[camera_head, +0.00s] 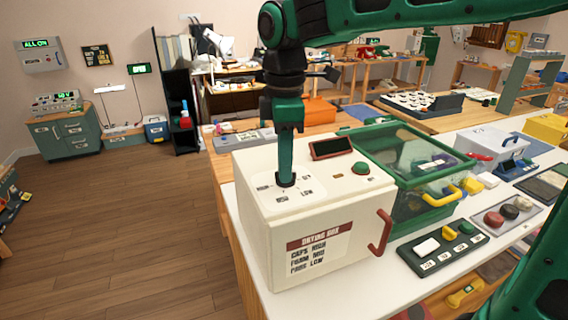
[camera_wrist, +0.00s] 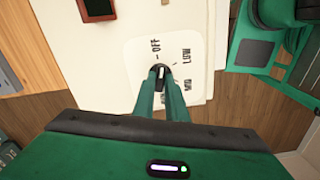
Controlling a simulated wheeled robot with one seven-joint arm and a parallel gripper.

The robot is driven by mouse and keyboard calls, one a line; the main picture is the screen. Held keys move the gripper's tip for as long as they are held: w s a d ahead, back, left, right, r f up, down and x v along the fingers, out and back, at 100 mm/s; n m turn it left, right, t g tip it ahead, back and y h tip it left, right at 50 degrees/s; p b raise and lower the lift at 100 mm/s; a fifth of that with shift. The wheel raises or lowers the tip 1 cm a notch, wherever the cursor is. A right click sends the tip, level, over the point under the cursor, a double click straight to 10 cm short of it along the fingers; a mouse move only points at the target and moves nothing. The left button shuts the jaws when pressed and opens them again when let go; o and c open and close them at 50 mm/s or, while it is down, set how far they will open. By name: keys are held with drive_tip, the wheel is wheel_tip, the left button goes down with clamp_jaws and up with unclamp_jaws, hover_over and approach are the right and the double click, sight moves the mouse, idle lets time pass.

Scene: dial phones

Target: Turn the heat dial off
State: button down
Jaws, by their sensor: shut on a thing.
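The cream drying box (camera_head: 262,232) stands on the white counter, with the heat dial on its top. My gripper (camera_head: 286,182) reaches straight down onto the dial. In the wrist view my two green fingers (camera_wrist: 160,82) close on it from both sides. A pale mark shows on the dial; I cannot tell for sure which word it points at.
The box top also carries a dark display (camera_head: 332,148) and a green button (camera_head: 361,168); a red handle (camera_head: 382,232) is on its side. A green clear-walled case (camera_head: 425,205) stands close to the right. Open floor lies left.

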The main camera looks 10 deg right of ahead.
drive_tip(key=shift+w+d+r+n, duration=0.1)
drive_tip(key=shift+n, duration=0.65)
drive_tip(key=shift+w+d+n, duration=0.1)
drive_tip(key=shift+n, duration=0.65)
drive_tip(key=c, duration=1.8)
unclamp_jaws()
drive_tip(key=shift+w, duration=0.1)
drive_tip(key=shift+c, duration=0.2)
drive_tip(key=shift+o, duration=0.2)
drive_tip(key=shift+a, duration=0.1)
wheel_tip(320, 180, up, 11)
drive_tip(key=shift+f, duration=0.2)
